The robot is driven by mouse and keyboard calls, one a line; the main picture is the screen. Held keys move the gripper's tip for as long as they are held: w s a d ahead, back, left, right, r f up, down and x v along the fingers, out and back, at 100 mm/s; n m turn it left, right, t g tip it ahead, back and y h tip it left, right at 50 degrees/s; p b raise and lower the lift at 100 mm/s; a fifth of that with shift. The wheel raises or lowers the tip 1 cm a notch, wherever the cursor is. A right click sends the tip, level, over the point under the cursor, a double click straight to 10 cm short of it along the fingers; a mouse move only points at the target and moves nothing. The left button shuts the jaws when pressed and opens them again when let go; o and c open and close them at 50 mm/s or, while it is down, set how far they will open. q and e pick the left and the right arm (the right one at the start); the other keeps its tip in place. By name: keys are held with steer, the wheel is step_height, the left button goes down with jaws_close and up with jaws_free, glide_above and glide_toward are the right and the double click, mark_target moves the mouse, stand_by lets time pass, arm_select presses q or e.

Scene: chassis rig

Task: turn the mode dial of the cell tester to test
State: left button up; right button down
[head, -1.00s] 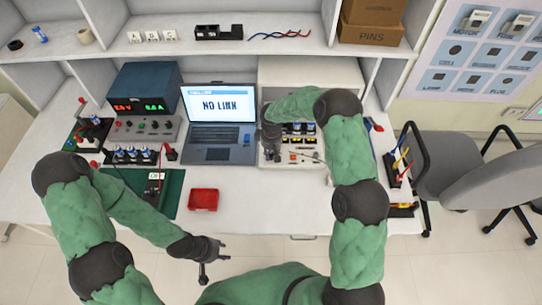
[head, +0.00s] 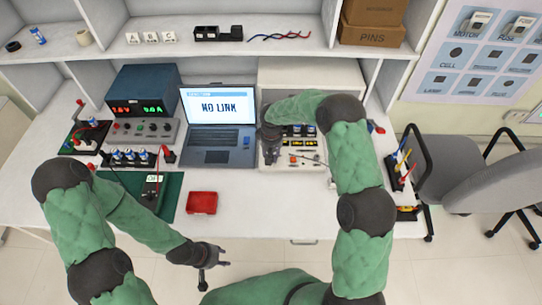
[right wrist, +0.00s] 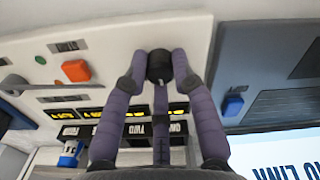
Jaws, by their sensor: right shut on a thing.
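The cell tester (head: 318,163) is a pale box right of the laptop, with cells, yellow-lit displays and small controls; my right arm covers part of it. In the right wrist view, its black round mode dial (right wrist: 158,66) sits on the white panel (right wrist: 112,30) between the fingertips of my right gripper (right wrist: 154,76). The fingers touch the dial from both sides and are shut on it. The dial's marking and setting cannot be read. In the head view my right gripper (head: 270,152) is at the tester's left side. My left gripper (head: 222,255) is open and empty, in front of the table.
The laptop (head: 216,135) reading NO LINK stands close left of the right gripper.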

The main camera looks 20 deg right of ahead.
steer(key=shift+s+f, duration=0.1)
steer(key=shift+s, duration=0.05)
steer(key=c, duration=1)
jaws_free()
steer(key=shift+r, duration=0.5)
step_height(320, 180, up, 11)
steer(key=shift+r, duration=0.1)
steer(key=shift+d, duration=0.1)
